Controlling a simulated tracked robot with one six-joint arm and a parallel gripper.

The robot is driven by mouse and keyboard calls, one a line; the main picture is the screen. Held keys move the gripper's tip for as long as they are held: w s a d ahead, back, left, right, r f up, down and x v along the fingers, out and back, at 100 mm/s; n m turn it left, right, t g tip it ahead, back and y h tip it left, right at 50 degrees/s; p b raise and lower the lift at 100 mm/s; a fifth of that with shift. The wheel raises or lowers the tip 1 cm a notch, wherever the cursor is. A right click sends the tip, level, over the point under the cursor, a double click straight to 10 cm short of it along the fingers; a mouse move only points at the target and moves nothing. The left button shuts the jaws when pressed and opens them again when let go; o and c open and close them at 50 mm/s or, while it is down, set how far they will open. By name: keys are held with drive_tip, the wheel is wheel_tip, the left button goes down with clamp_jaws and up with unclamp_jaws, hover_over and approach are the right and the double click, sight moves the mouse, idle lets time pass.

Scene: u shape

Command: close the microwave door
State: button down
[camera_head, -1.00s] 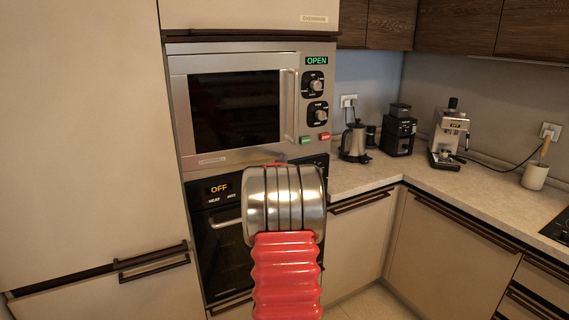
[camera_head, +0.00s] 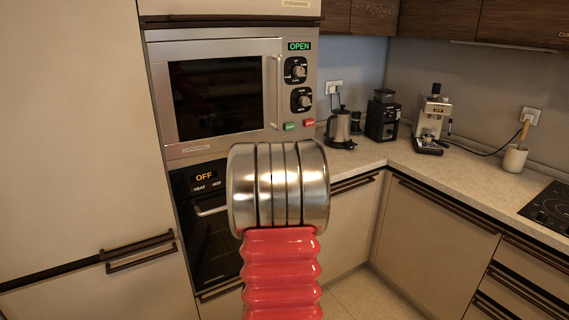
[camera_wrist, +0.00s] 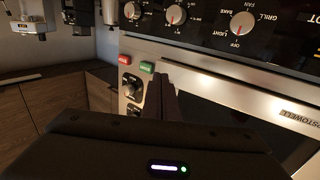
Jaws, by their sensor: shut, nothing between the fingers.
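The microwave (camera_head: 298,118) is built into a tall cabinet. Its display reads OPEN in green. Its door (camera_head: 270,52) has a dark window and a vertical handle (camera_head: 279,92) on the right; it looks nearly flush, and any gap is too small to tell. In the wrist view, which is upside down, the microwave door (camera_wrist: 205,100) lies just beyond my gripper (camera_wrist: 163,76). The gripper's fingers are together and empty, beside the green button (camera_wrist: 147,67). Whether they touch the microwave is not clear. In the head view my arm hides the gripper.
An oven (camera_head: 205,250) with an OFF display sits below the microwave; its knobs (camera_wrist: 176,14) show in the wrist view. A kettle (camera_head: 340,128), grinder (camera_head: 382,118) and coffee machine (camera_head: 431,122) stand on the counter (camera_head: 450,172) to the right. Open floor lies in front.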

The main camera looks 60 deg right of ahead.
drive_tip(key=s+a, duration=0.1)
drive_tip(key=s, duration=0.1)
drive_tip(key=s+a, duration=0.2)
drive_tip(key=shift+s, duration=0.15)
drive_tip(key=w+a+r+n+t+y, duration=0.1)
drive_tip(key=w+a+n+y, duration=0.15)
drive_tip(key=w+a, duration=0.45)
drive_tip(key=w+a+n+t+y, duration=0.1)
drive_tip(key=w+a+t+y, duration=0.15)
drive_tip(key=a, duration=0.75)
drive_tip(key=w+a+n+y, duration=0.3)
drive_tip(key=a+y, duration=0.2)
drive_tip(key=a, duration=1.3)
drive_tip(key=s+a+f+n+g+y, duration=0.1)
drive_tip(key=s+a+f+y, duration=0.15)
drive_tip(key=a, duration=0.55)
drive_tip(key=s+a+f+n+g+y, duration=0.15)
drive_tip(key=s+a, duration=0.25)
drive_tip(key=a, duration=0.4)
drive_tip(key=s+a+f+n+g+y, duration=0.2)
drive_tip(key=s+a+f+n+g, duration=0.1)
drive_tip(key=s+a, duration=0.9)
drive_tip(key=shift+s+f+n, duration=0.2)
drive_tip(key=shift+s+n, duration=0.2)
drive_tip(key=shift+s, duration=0.3)
